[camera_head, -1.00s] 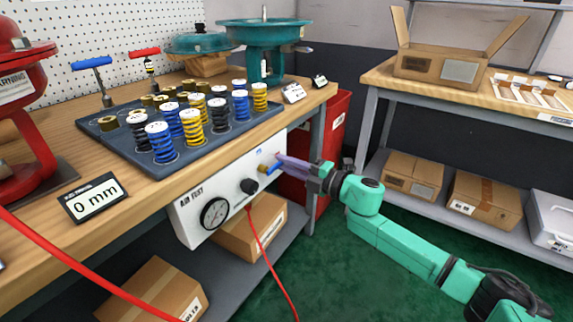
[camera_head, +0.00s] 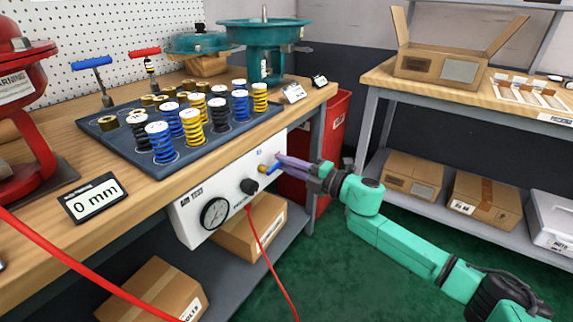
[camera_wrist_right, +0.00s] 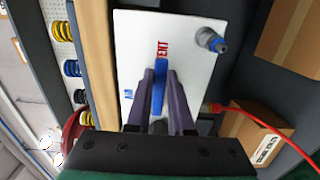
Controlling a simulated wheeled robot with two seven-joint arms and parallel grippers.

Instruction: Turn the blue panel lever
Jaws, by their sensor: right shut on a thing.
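The blue panel lever (camera_head: 273,169) sticks out from the white air test panel (camera_head: 182,212) under the bench's front edge. My right gripper (camera_head: 281,165) comes in from the right and has its fingers at the lever. In the right wrist view the blue lever (camera_wrist_right: 158,86) lies between the two purple fingers (camera_wrist_right: 160,95), which are shut on it. Red and blue lettering shows on the panel beside the lever. The lever's base is partly hidden by the fingers. My left gripper is not in view.
The panel also carries a round gauge (camera_head: 215,213) and a black knob (camera_head: 250,186). A red hose (camera_head: 262,245) hangs below it. A red bin (camera_head: 333,135) stands behind my right gripper. Springs on a dark tray (camera_head: 125,145) sit on the bench above.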

